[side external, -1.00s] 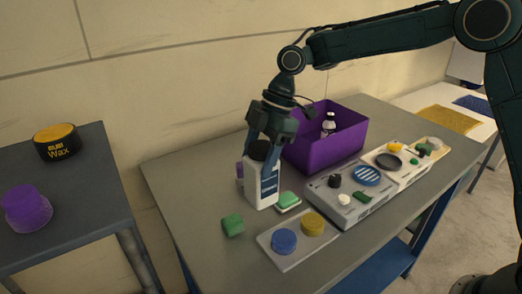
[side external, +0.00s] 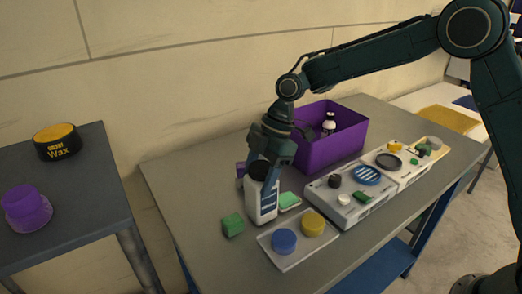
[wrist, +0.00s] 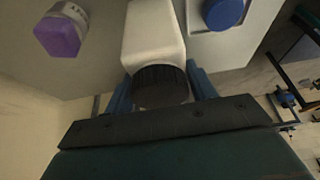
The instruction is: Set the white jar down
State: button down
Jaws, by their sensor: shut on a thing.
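The white jar (side external: 263,204) has a black cap and a dark label panel. The wrist view shows the jar's white body (wrist: 153,30) and black cap (wrist: 160,85) between my two blue fingers. The jar's base looks at or very close to the tabletop; I cannot tell whether it touches.
A green block (side external: 232,225) and a green-topped pad (side external: 289,201) lie near the jar. A plate with blue and yellow discs (side external: 285,262) is in front. A purple bin (side external: 325,150) stands behind right. A purple-capped item (wrist: 60,32) is close by.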

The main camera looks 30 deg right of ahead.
jog(key=shift+f, duration=0.1)
jog(key=shift+c, duration=2.4)
grip_release()
jog(key=v, duration=1.2)
jog(key=shift+s, duration=0.1)
